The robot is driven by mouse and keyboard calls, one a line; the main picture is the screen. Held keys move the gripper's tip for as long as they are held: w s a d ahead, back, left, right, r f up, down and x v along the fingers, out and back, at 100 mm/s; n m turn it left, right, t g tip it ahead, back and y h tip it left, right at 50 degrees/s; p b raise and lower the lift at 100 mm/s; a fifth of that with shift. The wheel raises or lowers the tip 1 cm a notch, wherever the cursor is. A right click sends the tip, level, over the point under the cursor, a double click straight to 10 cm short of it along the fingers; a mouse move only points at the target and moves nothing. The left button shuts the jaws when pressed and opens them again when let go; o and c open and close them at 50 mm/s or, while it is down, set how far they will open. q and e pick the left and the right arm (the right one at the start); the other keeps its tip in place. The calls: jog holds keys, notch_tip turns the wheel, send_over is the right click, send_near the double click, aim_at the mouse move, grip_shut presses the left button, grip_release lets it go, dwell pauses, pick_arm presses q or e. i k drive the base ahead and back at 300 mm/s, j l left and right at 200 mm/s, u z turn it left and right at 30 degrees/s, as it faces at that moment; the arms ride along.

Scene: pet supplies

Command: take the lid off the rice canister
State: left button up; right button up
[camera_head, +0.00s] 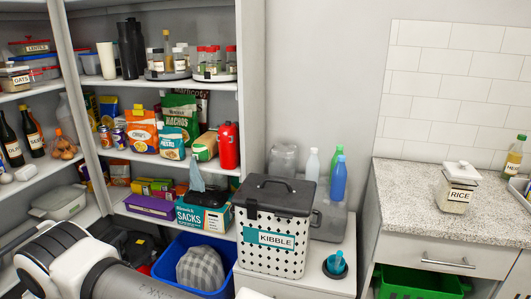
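The rice canister (456,199) stands upright on the speckled counter at the right. It is a small, pale, square jar with a RICE label. A white and grey arm of mine comes in at the lower left, far from the canister. Its gripper does not show in the picture. My other gripper is not in view either.
The counter (400,185) is clear to the left of the canister. A bottle (515,155) and a tray (521,189) are at its right. A kibble bin (277,227) stands on a low white cabinet. Full pantry shelves fill the left. A green crate (418,284) is below the counter.

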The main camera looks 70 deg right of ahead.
aim_at(462, 169)
jog(key=z, duration=3.65)
jog(key=i+l, duration=0.1)
